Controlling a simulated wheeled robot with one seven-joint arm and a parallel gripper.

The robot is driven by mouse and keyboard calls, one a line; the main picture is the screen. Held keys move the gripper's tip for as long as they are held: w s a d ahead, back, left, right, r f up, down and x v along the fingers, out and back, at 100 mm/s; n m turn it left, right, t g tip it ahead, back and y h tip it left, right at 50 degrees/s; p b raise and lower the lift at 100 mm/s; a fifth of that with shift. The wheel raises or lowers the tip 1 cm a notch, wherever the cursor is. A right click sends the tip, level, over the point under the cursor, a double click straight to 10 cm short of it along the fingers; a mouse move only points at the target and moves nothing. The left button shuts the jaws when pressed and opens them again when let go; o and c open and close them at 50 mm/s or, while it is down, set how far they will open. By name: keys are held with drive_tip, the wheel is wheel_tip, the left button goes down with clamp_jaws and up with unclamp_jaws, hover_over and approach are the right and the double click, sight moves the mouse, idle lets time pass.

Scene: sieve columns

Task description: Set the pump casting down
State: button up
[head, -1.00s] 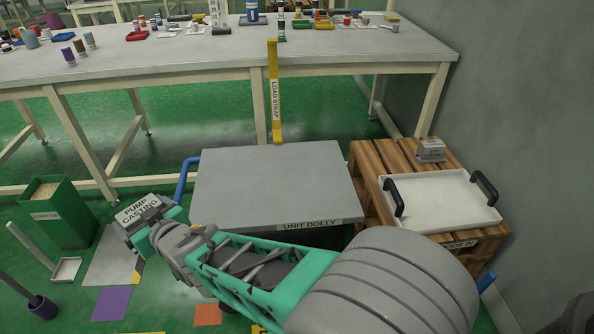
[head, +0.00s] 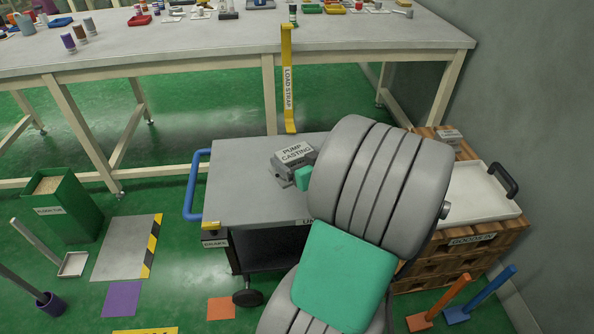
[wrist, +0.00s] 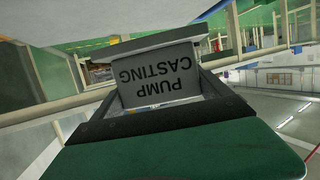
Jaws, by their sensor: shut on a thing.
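The pump casting (head: 294,154) is a grey block with a white label reading PUMP CASTING. In the head view it is over the right part of the grey top of the unit dolly (head: 245,175). I cannot tell whether it touches that top. My gripper (head: 293,176) is shut on it, mostly hidden behind the casting and my arm. In the wrist view the casting (wrist: 160,75) fills the space beyond the dark jaw edge, its label upside down. My arm covers the dolly's right side and part of its name label.
The dolly's left top is bare, with a blue handle (head: 190,185) at its left end. A yellow load strap (head: 288,80) hangs from the workbench (head: 235,48) behind. A white tray (head: 480,195) sits on a wooden crate stand at right. A green bin (head: 68,212) stands at left.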

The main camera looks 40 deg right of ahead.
drive_tip(key=s+d, duration=0.1)
drive_tip(key=s+d+r, duration=0.1)
drive_tip(key=s+d, duration=0.2)
drive_tip(key=shift+r, duration=0.35)
drive_tip(key=shift+d, duration=0.2)
drive_tip(key=w+d+f+b, duration=0.1)
drive_tip(key=w+f, duration=0.2)
drive_tip(key=w, duration=0.1)
drive_tip(key=w+d+f+b, duration=0.1)
drive_tip(key=w+f+b, duration=0.1)
drive_tip(key=w+f, duration=0.1)
drive_tip(key=w+d+f+b, duration=0.2)
drive_tip(key=w+f, duration=0.1)
drive_tip(key=w, duration=0.2)
drive_tip(key=shift+w+d, duration=0.1)
drive_tip(key=shift+w+d+f+b, duration=0.1)
drive_tip(key=shift+w+f+b, duration=0.1)
drive_tip(key=shift+f+b, duration=0.65)
drive_tip(key=shift+w+d+f+b, duration=0.15)
drive_tip(key=shift+f+b, duration=0.25)
drive_tip(key=shift+f, duration=0.85)
drive_tip(key=o, duration=1.9)
drive_tip(key=shift+a, duration=0.1)
drive_tip(key=shift+r, duration=0.1)
